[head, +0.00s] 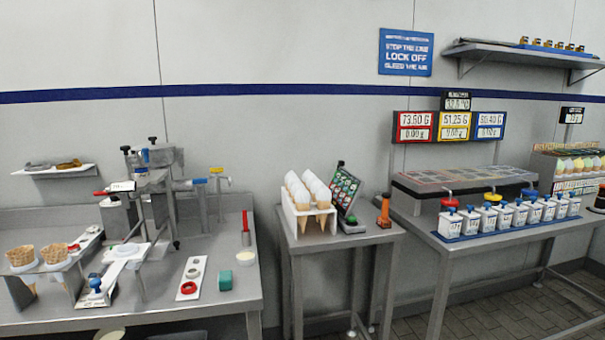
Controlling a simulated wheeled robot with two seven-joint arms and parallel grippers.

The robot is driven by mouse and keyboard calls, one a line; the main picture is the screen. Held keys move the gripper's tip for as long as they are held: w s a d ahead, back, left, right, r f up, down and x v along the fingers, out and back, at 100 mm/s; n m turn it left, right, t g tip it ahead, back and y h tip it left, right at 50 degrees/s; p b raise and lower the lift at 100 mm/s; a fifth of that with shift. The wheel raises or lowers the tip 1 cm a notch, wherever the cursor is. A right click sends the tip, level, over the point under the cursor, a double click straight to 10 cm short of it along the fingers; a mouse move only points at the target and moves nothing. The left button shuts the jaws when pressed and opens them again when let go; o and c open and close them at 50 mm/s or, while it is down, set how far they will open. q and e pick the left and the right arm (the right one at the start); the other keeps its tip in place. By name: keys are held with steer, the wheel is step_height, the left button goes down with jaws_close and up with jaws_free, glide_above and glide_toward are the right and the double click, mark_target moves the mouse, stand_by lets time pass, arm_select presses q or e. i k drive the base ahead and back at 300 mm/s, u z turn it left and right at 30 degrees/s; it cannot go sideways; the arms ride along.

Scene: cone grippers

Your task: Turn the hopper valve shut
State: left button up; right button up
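A grey metal filling machine (160,180) stands on the left bench against the wall. Pipework on its right side carries a blue handle (199,181) and a yellow handle (216,170). A red handle (102,193) sticks out at its left. I cannot tell for sure which of these is the hopper valve, or whether it is open or shut. Neither of my grippers is in view.
A cone rack (306,210) stands on the middle table. Several white bottles (470,222) line the right table.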

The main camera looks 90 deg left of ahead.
mark_target(199, 182)
steer(key=i, duration=0.5)
steer(key=u, duration=2.95)
